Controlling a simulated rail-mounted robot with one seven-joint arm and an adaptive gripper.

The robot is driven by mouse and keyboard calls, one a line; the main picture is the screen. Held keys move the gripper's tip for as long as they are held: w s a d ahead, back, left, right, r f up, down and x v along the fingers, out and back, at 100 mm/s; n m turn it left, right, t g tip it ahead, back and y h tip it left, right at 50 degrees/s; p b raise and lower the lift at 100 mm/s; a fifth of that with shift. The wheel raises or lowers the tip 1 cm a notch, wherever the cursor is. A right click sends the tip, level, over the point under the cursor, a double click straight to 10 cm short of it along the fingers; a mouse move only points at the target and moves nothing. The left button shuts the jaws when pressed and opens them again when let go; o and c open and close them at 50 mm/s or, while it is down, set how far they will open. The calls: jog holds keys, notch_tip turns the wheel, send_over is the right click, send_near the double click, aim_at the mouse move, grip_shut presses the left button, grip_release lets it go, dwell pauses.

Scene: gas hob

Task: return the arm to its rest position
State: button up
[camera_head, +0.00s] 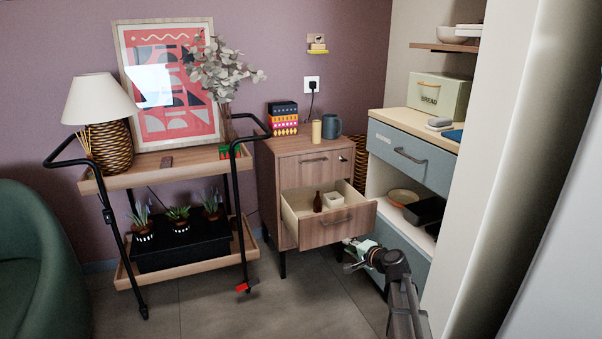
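My gripper (350,256) is at the lower right of the middle in the head view, at the end of my arm (397,280), which rises from the bottom edge. It is just below and in front of the open drawer (338,230) of the wooden cabinet. I see nothing in it, but its fingers are too small to tell whether they are open or shut. In the drawer stand a small dark brown bottle (317,202) and a small pale box (334,200).
The cart (160,272) with a lamp (98,108) stands left of the cabinet (285,167). Blue-grey drawers (411,160) and open shelves are close on the right of my arm, beside a pale upright panel (500,150). The floor (300,300) in front is clear.

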jog(key=s+a+f+n+g+p, duration=0.2)
jog(key=s+f+g+p, duration=0.25)
jog(key=s, duration=0.45)
jog(key=s+a+f+n+g+h+p, duration=0.1)
jog(key=s+a+f+n+g+p, duration=0.15)
jog(key=s+f+p, duration=0.5)
jog(key=s+a+f+n+g+p, duration=0.2)
jog(key=s+f+g, duration=0.2)
jog(key=s, duration=0.6)
jog(key=s+r+n+g+h+p, duration=0.2)
jog(key=s+r+g+p, duration=0.2)
jog(key=s+p, duration=0.7)
jog(key=s+a+r+n+g+h+p, duration=0.1)
jog(key=s+r+n+g+h+p, duration=0.1)
jog(key=s+p, duration=1)
jog(key=s+r+n+g, duration=0.1)
jog(key=s+r+g, duration=0.1)
jog(key=s, duration=0.9)
jog(key=shift+s+r+g, duration=0.3)
jog(key=shift+s+r, duration=0.1)
jog(key=shift+r, duration=0.5)
